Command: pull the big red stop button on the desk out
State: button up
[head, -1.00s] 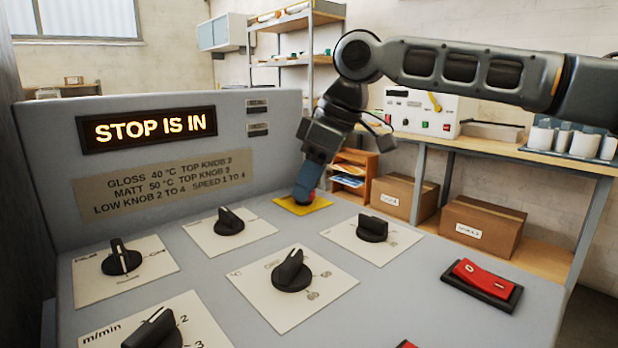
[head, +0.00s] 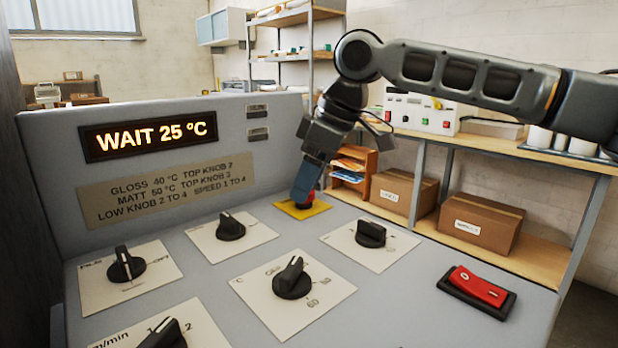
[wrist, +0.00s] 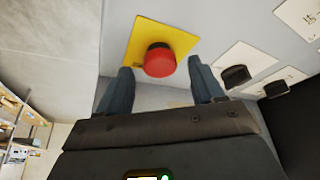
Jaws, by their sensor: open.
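The red stop button (wrist: 160,61) sits on a yellow square plate (wrist: 144,37) at the back of the grey desk panel. In the head view the button (head: 313,197) is partly hidden by my gripper (head: 304,196), and the yellow plate (head: 291,211) shows under it. In the wrist view my gripper (wrist: 160,80) is open, with one finger on either side of the button's near side and gaps between fingers and button. The display (head: 150,134) reads "WAIT 25 °C".
Several black knobs on white plates, such as this one (head: 231,227), stand in front of the button. A red rocker switch (head: 477,287) is at the right. Behind are a bench (head: 520,155) and cardboard boxes (head: 481,222).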

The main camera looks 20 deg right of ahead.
jog(key=v, duration=0.7)
jog(key=shift+r, duration=0.35)
jog(key=shift+s+d, duration=0.15)
